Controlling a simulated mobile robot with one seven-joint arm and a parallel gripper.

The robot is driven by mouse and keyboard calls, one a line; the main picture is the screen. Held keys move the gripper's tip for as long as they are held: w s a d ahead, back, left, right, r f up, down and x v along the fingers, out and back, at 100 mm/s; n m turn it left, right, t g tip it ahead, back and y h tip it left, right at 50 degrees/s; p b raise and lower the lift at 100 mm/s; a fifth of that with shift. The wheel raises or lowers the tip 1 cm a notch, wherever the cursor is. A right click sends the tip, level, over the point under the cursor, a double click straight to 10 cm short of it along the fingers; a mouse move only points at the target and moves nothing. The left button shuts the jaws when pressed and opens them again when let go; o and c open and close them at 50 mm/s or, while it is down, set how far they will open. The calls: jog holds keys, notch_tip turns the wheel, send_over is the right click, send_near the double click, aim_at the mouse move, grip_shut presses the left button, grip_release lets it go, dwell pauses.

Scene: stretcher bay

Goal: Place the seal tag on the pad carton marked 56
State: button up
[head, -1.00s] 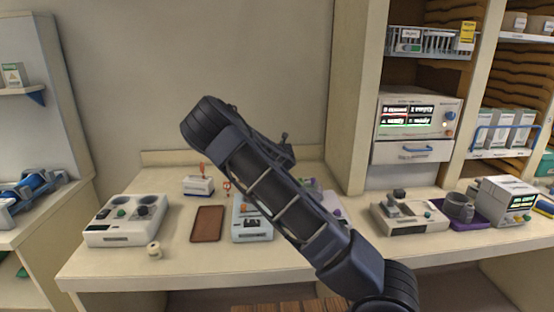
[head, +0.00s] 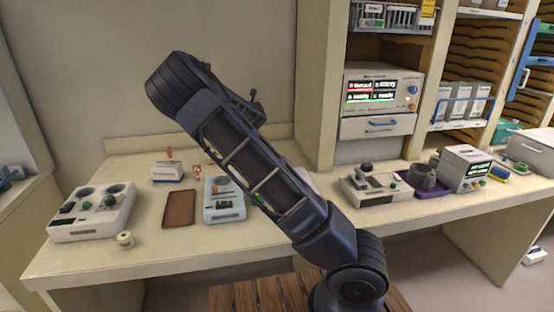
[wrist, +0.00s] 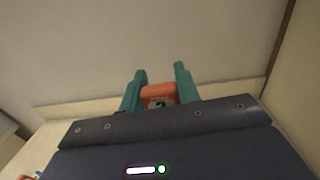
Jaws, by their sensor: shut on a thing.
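In the wrist view my gripper (wrist: 160,72) has two teal fingers closed on an orange piece, which I take to be the seal tag (wrist: 158,92). A dark mark shows on its lower part, too small to read surely. The gripper is raised, with a bare wall beyond it. In the head view my arm hides most of the gripper and the tag. Several white and grey cartons (head: 462,101) stand on the right shelf behind a blue rail. I cannot read any number on them, so I cannot tell which is marked 56.
The long counter (head: 155,238) carries a white device (head: 92,212), a brown tray (head: 179,208), a pale blue device (head: 223,200) and a grey device (head: 376,188). A display unit (head: 382,92) sits in the cabinet. A grey box (head: 530,150) stands at the far right.

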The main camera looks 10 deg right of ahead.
jog(key=shift+s+a+f+n+g+y, duration=0.75)
jog(key=shift+f+n+y, duration=1.15)
jog(key=shift+f+y, duration=1)
jog(key=s+a+r+n+g+y, duration=0.4)
jog(key=s+a+r+y, duration=0.2)
jog(key=s+r, duration=0.1)
notch_tip(320, 180, down, 12)
jog(key=w+d, duration=0.2)
jog(key=d, duration=1.7)
jog(key=shift+s+d+f, duration=0.1)
jog(key=shift+d+f, duration=0.05)
jog(key=shift+f, duration=1.55)
jog(key=shift+d+f, duration=0.15)
jog(key=shift+f, duration=1.5)
jog(key=shift+d+f, duration=0.2)
jog(key=shift+f, duration=0.2)
